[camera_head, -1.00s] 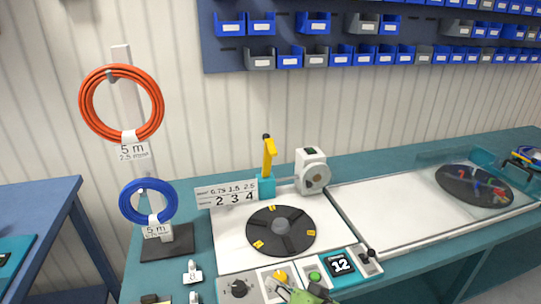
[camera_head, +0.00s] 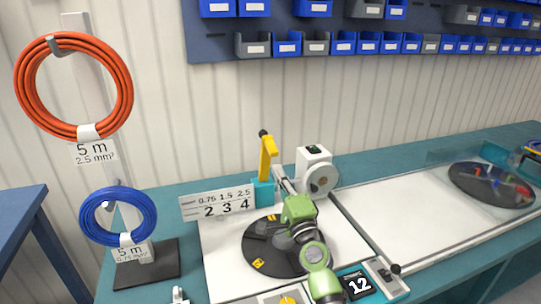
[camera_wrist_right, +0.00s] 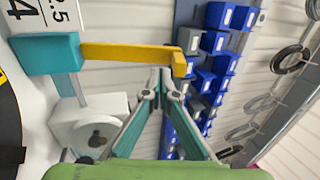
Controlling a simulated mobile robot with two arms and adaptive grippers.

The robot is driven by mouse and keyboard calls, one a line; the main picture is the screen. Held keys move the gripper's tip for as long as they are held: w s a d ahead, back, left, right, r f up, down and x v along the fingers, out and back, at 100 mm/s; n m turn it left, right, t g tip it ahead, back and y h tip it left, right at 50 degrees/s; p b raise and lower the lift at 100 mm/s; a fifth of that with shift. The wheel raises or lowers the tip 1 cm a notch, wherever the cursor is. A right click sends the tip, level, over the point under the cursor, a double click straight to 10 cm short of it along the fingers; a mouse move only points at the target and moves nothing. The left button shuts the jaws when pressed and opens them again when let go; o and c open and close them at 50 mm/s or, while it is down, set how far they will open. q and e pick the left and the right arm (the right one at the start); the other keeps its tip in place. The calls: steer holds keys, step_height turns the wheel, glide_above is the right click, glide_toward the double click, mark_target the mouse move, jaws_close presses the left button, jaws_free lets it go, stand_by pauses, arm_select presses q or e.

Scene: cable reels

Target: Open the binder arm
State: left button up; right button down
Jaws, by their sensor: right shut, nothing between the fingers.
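The binder arm (camera_head: 267,158) is a yellow lever with a dark knob, standing upright on a teal block (camera_head: 262,192) at the back of the black turntable (camera_head: 262,247). In the right wrist view, the yellow arm (camera_wrist_right: 125,54) runs from the teal block (camera_wrist_right: 46,53) to a bent end just past my fingertips. My right gripper (camera_head: 280,175) is shut and empty, close beside the lower part of the yellow lever. It also shows in the wrist view (camera_wrist_right: 161,76), its fingers meeting near the lever's end. I cannot tell whether they touch it. My left gripper is out of view.
A white device with a round disc (camera_head: 315,172) stands close right of my gripper. A sign with numbers (camera_head: 217,203) is left of the block. Cable rings hang on a stand (camera_head: 148,262) at left.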

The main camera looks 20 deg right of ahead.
mark_target(266, 162)
arm_select(q)
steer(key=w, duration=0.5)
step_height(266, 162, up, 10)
steer(key=p, duration=1)
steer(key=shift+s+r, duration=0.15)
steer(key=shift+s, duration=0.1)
arm_select(e)
steer(key=w+r+g, duration=0.2)
steer(key=w+r, duration=0.1)
steer(key=w, duration=0.6)
steer(key=shift+a, duration=0.15)
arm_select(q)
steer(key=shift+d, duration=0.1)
arm_select(e)
steer(key=shift+w, duration=0.1)
